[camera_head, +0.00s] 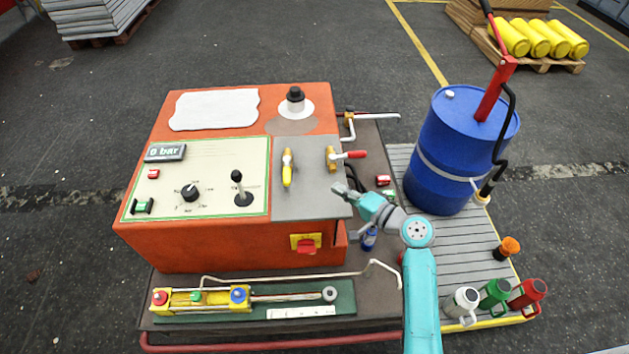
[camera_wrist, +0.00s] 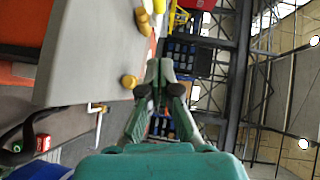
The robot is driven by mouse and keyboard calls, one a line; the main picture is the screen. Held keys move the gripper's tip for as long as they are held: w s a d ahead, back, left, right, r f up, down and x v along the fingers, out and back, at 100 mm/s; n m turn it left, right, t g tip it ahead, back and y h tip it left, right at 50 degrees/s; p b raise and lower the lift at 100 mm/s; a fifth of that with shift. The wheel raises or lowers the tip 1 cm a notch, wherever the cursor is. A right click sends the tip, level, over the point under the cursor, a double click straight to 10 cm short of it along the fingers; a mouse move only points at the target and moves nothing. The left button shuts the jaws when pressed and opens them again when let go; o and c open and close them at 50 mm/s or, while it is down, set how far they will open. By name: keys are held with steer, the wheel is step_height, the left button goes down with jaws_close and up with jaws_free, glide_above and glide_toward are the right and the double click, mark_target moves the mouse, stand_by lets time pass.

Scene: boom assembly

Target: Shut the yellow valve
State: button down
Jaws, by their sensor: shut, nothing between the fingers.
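The yellow valve (camera_head: 287,168) is on the grey plate on top of the orange cabinet. Its yellow handle lies along the plate, pointing toward the cabinet's front. My gripper (camera_head: 341,188) is at the right edge of that plate, to the right of the yellow valve and apart from it. In the wrist view my gripper (camera_wrist: 158,68) has its fingertips together with nothing between them. A yellow and brass piece (camera_wrist: 142,20) shows near the top of the wrist view, beyond the fingertips; I cannot tell surely which valve it belongs to.
A red-handled valve (camera_head: 345,155) sits right of the yellow one, just behind my gripper. A black joystick (camera_head: 239,188) and a knob (camera_head: 190,192) are to the left. A blue drum (camera_head: 457,150) stands at the right. A red switch (camera_head: 306,245) is on the cabinet's front.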

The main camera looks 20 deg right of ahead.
glide_toward(287, 171)
steer(key=w, duration=0.1)
steer(key=w+d, duration=0.1)
steer(key=w, duration=0.1)
steer(key=w+f, duration=0.1)
steer(key=shift+w+d, duration=0.25)
steer(key=shift+d, duration=0.15)
steer(key=shift+w+a+f, duration=0.1)
steer(key=shift+w+a, duration=0.05)
steer(key=shift+a, duration=0.45)
steer(key=shift+w+a+f, duration=0.1)
steer(key=shift+a, duration=0.45)
steer(key=shift+w+a+f, duration=0.1)
steer(key=shift+w+a, duration=0.1)
steer(key=shift+a, duration=0.4)
steer(key=shift+a, duration=0.15)
